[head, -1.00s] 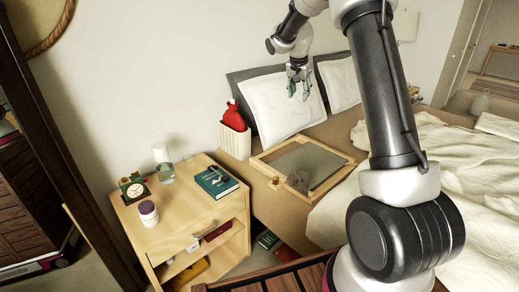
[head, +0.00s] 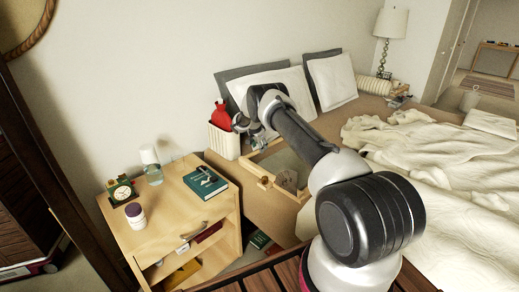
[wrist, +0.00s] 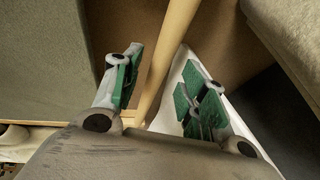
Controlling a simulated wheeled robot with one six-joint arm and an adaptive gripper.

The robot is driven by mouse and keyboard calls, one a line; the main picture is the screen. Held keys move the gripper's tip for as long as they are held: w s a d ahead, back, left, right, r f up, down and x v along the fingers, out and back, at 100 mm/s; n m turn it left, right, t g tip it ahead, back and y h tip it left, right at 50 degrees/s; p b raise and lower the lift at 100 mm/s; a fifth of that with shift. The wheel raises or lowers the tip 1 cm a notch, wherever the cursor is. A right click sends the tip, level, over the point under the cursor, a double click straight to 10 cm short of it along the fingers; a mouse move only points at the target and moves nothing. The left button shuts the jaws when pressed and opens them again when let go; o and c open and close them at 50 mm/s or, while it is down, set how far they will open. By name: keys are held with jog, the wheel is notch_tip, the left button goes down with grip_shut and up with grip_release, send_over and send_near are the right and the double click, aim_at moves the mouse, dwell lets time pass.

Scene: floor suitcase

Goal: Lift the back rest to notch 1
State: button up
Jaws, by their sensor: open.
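The back rest (head: 283,160) is a pale wooden frame with a grey panel, lying low on the bed base below the pillows. My arm hides part of it. My gripper (head: 256,142) is over its far left side, near the white bin. In the wrist view my gripper (wrist: 165,88) is open, with green pads on both fingers. A wooden rail (wrist: 170,55) of the frame runs between the fingers, with the grey panel (wrist: 40,60) to its left. I cannot tell whether either pad touches the rail.
A white bin (head: 223,142) with a red bottle-like item (head: 221,116) stands beside the frame. Pillows (head: 332,80) lean behind. A wooden nightstand (head: 172,215) with a book (head: 205,181), clock and jars is at left. Crumpled bedding (head: 430,165) covers the right.

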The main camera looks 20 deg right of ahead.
jog(key=shift+x, duration=1.35)
jog(key=shift+r, duration=0.1)
grip_shut()
